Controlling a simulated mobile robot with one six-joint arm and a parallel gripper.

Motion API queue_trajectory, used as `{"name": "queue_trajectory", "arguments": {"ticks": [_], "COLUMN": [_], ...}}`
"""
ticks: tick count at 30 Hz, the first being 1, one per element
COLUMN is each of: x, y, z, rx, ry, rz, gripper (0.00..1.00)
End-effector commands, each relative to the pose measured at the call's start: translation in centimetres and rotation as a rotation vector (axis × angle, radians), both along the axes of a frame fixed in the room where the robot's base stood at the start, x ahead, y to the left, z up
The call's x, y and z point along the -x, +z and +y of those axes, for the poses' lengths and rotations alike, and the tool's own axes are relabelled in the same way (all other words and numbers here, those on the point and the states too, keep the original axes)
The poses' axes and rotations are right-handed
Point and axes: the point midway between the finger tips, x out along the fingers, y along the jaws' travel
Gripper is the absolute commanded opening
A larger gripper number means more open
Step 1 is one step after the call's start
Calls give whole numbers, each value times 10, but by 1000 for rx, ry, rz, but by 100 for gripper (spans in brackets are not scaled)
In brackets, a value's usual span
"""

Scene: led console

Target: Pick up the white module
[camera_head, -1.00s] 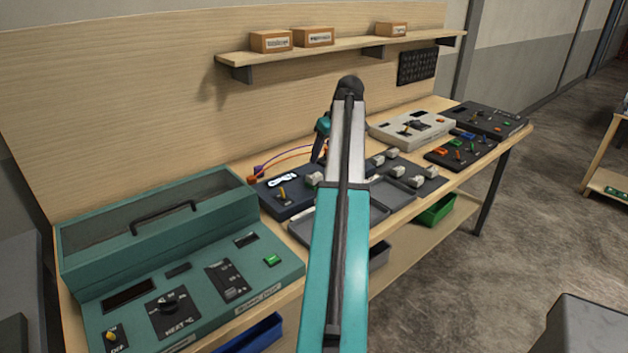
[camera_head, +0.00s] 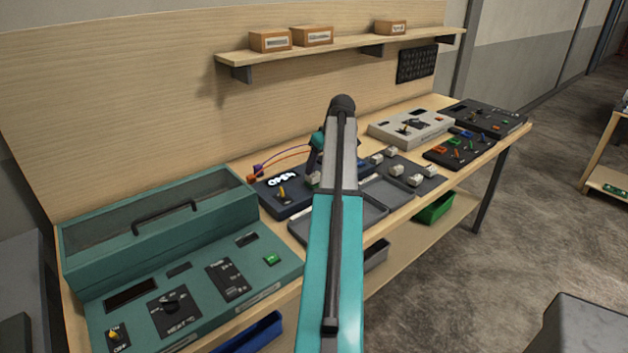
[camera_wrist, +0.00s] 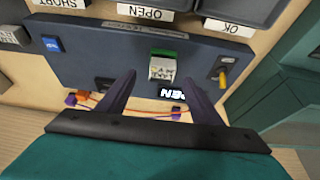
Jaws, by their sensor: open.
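In the wrist view a white module (camera_wrist: 162,68) with a green edge and dark print sits in the dark blue tester (camera_wrist: 118,58). My gripper (camera_wrist: 161,77) is open, with its two dark fingers apart on either side of the module's near end; nothing is held. Whether the fingers reach down beside the module I cannot tell. In the head view the module (camera_head: 313,180) is a small white block beside the lit display reading OPEN (camera_head: 281,180). My arm hides part of the tester and most of my gripper there.
Trays labelled SHORT, OPEN (camera_wrist: 145,12) and OK (camera_wrist: 229,28) adjoin the tester. Other white modules (camera_head: 397,169) stand on a dark board to the right. A green heat unit (camera_head: 160,240) fills the left of the bench. Orange and purple wires (camera_head: 285,155) run behind the tester.

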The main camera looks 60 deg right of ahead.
Motion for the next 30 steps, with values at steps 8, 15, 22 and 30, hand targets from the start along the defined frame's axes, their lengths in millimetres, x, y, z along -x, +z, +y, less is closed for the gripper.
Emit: {"name": "queue_trajectory", "arguments": {"ticks": [8,15,22,30], "x": [-7,-17,-21,-21], "y": [-13,-35,-47,-47], "z": [1,-1,-2,-2], "rx": [-2,-2,-1,0], "ry": [2,2,1,2], "rz": [1,0,0,0], "gripper": [59,59,59,59]}}
